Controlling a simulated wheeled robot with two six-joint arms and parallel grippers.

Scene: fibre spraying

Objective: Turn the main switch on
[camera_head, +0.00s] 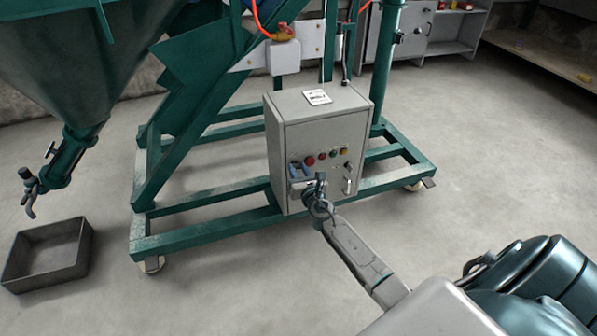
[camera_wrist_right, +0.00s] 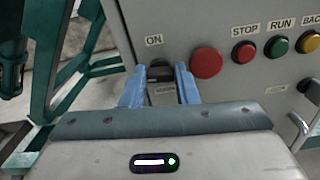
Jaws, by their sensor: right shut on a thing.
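The grey control box (camera_head: 322,135) stands on the green frame, its front panel facing me. The main switch (camera_wrist_right: 160,72) is a dark knob below the ON label, at the left of the panel. My right gripper (camera_head: 297,171) reaches the lower left of the panel. In the right wrist view the blue fingers of my right gripper (camera_wrist_right: 160,84) stand on either side of the switch and are shut on it. The fingers partly hide the switch and a label below it. My left gripper is not in view.
A large red button (camera_wrist_right: 207,63) sits just right of the switch, then the STOP button (camera_wrist_right: 245,51) and the RUN button (camera_wrist_right: 277,46). A green hopper (camera_head: 75,60) hangs at the left above an open grey tray (camera_head: 18,262). The floor at the right is clear.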

